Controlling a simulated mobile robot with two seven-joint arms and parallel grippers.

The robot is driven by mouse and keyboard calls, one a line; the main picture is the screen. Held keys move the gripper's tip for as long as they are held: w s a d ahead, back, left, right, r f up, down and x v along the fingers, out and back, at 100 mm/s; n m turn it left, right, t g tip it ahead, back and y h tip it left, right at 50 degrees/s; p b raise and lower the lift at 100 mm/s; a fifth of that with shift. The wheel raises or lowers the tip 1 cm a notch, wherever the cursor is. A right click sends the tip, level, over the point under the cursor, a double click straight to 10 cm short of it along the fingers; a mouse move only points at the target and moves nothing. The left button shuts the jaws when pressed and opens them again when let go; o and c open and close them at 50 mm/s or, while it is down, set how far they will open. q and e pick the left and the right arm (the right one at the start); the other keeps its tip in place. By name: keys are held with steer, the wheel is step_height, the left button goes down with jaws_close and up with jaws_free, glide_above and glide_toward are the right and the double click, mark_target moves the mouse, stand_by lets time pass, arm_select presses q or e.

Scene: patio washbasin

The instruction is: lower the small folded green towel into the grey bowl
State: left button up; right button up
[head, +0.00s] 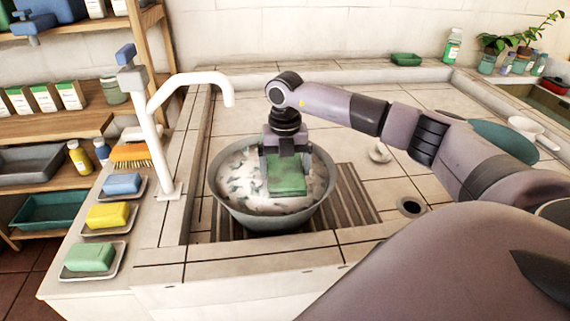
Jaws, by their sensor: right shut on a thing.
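The grey bowl (225,206) stands on the ribbed drain area of the counter and is filled with white, foamy-looking contents. My right gripper (287,165) points down over the right part of the bowl. It is shut on the small folded green towel (287,178), which hangs below the fingers within the bowl's outline. I cannot tell whether the towel touches the foamy contents. My left gripper is not in view.
A white tap (157,130) rises left of the bowl, its spout reaching towards it. Soap dishes with blue (122,183), yellow (108,215) and green (90,256) blocks line the left ledge. A drain hole (411,207) and bare tiles lie to the right.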

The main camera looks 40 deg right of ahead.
mark_target(285, 165)
steer(key=shift+f+b, duration=0.55)
steer(key=shift+f, duration=0.8)
steer(key=shift+f, duration=0.15)
steer(key=o, duration=0.7)
step_height(285, 165, up, 7)
steer(key=shift+r, duration=0.15)
